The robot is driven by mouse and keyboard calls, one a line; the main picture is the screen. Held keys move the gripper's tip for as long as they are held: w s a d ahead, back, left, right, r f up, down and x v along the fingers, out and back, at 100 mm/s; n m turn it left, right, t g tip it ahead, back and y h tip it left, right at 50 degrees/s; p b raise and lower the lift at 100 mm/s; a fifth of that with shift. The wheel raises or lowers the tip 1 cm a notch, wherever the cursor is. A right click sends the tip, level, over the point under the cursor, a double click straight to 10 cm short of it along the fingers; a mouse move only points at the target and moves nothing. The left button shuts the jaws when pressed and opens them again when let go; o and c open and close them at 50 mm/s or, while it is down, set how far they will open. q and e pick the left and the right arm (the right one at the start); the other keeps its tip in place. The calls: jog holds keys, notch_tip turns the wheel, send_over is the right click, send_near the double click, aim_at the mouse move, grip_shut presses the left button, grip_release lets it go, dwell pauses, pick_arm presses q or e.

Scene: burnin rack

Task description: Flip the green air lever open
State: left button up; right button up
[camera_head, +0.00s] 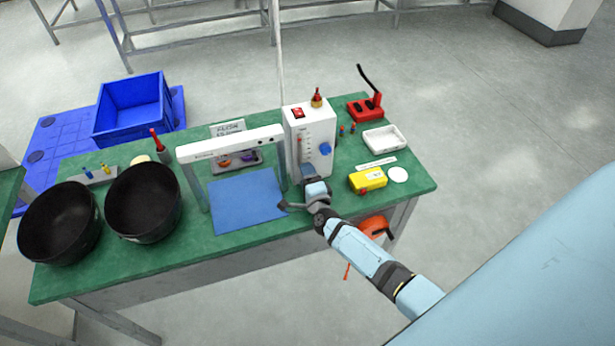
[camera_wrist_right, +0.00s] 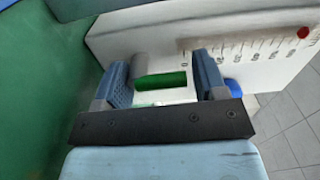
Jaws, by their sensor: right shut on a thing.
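The green air lever (camera_wrist_right: 162,80) shows in the right wrist view as a short green bar beside a grey cylindrical part, low on the white unit's face. My right gripper (camera_wrist_right: 161,64) has its two blue ridged fingers on either side of the lever and is shut on it. In the head view my right gripper (camera_head: 307,171) is at the lower front of the white unit (camera_head: 314,124), and it hides the lever there. The white unit has a scale, a red switch and a blue knob (camera_head: 325,148). My left gripper is not in view.
A white frame (camera_head: 230,145) and a blue mat (camera_head: 245,201) are left of the unit. A yellow box (camera_head: 367,180), white tray (camera_head: 384,139) and red stand (camera_head: 364,107) are to its right. Two black bins (camera_head: 143,201) fill the table's left end.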

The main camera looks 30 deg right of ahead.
jog(key=o, duration=0.9)
jog(key=shift+r, duration=0.1)
jog(key=shift+c, duration=0.2)
jog(key=shift+s+a, duration=0.1)
jog(key=shift+s, duration=0.15)
jog(key=b+v, duration=0.1)
jog(key=v, duration=1.2)
jog(key=shift+b, duration=0.3)
jog(key=s+a+n+g+y+p, duration=0.1)
jog(key=s+a+n+g+y, duration=0.2)
jog(key=n, duration=0.8)
jog(key=s+a+n+g+y+p, duration=0.1)
jog(key=s+a+n+g+y, duration=0.2)
jog(key=s+a+n, duration=0.5)
jog(key=s+r+n+y, duration=0.1)
jog(key=s+n, duration=0.3)
jog(key=shift+a+n+g, duration=0.25)
jog(key=shift+n+g, duration=0.05)
